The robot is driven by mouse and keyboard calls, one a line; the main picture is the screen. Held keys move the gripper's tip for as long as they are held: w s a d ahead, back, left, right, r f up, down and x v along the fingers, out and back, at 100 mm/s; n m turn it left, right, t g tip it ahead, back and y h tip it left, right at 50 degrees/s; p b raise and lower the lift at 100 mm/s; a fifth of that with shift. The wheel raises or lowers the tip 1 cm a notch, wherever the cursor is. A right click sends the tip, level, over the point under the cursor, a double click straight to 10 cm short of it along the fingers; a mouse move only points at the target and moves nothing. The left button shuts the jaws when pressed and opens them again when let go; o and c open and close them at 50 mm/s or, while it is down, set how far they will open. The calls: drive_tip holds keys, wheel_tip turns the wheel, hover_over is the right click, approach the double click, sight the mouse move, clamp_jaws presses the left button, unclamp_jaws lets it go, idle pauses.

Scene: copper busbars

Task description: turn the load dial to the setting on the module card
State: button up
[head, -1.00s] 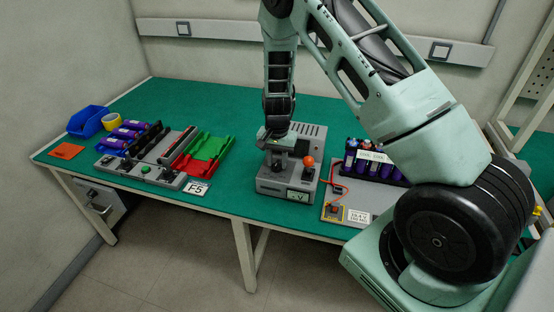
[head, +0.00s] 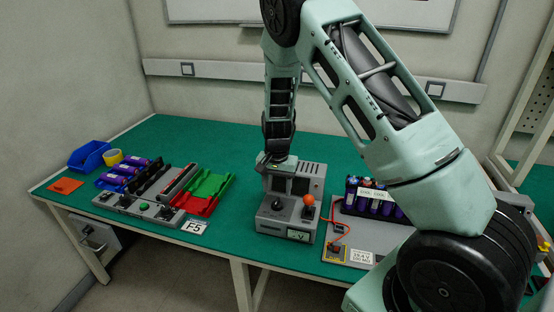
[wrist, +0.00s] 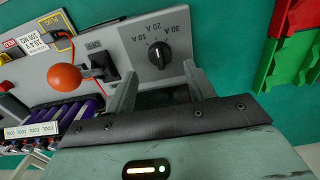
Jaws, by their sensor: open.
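The load dial (wrist: 160,52) is a black round knob on a grey panel marked 10 A, 20 A and 30 A. It also shows on the front of the grey tester (head: 287,228) in the head view. My gripper (wrist: 161,72) is open, with a finger to either side below the dial in the wrist view; no contact with the knob shows. The knob's exact pointing is too small to tell. In the head view my gripper (head: 278,160) is over the tester.
An orange ball lever (wrist: 65,77) stands beside the dial, close to one finger. Red and green trays (head: 207,190), a grey fixture (head: 140,207) and a blue bin (head: 88,155) are to the left. The green tabletop behind the tester is clear.

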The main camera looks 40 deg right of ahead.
sight(277, 201)
wheel_tip(277, 201, up, 13)
drive_tip(key=shift+b, duration=0.45)
drive_tip(key=shift+a, duration=0.1)
drive_tip(key=s+a+r+n+y, duration=0.15)
drive_tip(key=s+a+n, duration=0.35)
drive_tip(key=a, duration=0.5)
drive_tip(key=s+a+r+n, duration=0.2)
drive_tip(key=s+a+n, duration=0.1)
drive_tip(key=s+a, duration=0.5)
drive_tip(key=s+a+n, duration=0.4)
drive_tip(key=s+n, duration=0.1)
drive_tip(key=s, duration=0.4)
drive_tip(key=s+a+n, duration=0.4)
drive_tip(key=s+n, duration=0.1)
drive_tip(key=s, duration=0.4)
drive_tip(key=shift+r+h, duration=0.35)
drive_tip(key=shift+h, duration=0.1)
